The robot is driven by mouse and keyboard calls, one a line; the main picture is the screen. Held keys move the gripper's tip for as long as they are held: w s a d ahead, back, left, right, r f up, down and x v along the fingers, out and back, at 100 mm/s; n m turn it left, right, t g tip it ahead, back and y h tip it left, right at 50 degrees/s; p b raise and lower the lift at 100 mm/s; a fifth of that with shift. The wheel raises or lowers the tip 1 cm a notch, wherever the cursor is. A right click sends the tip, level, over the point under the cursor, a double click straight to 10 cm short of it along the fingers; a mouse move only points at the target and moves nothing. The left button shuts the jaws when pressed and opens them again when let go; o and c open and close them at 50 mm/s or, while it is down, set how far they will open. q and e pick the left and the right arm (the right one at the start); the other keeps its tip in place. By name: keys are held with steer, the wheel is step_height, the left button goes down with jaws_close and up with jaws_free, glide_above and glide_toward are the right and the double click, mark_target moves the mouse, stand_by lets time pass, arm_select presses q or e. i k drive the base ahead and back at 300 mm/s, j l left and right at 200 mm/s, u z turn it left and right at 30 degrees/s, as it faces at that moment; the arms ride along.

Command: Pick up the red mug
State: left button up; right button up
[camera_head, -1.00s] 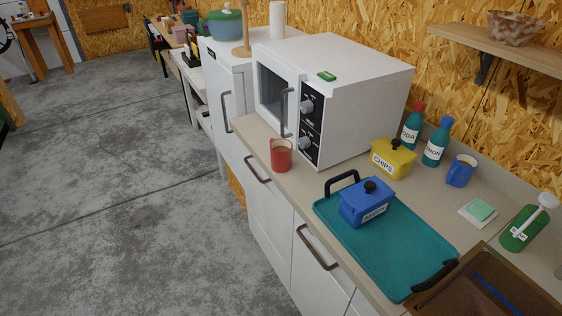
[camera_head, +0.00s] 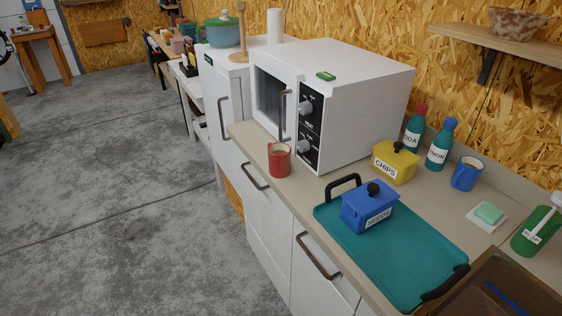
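The red mug (camera_head: 279,162) stands upright on the beige counter (camera_head: 286,194), close to its front edge and in front of the white microwave (camera_head: 356,105). Its inside looks pale brown near the top; I cannot tell whether it holds a drink. Neither of my grippers shows in the head view.
A teal tray (camera_head: 405,277) with a blue lidded box (camera_head: 368,208) lies right of the mug. Behind it are a yellow chips box (camera_head: 394,165), two bottles (camera_head: 439,148) and a blue mug (camera_head: 466,174). A brown sink (camera_head: 500,290) is at lower right. Floor at left is clear.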

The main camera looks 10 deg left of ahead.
mark_target(279, 153)
steer(key=i+j+z, duration=0.45)
steer(key=i+j, duration=0.25)
steer(key=i, duration=0.2)
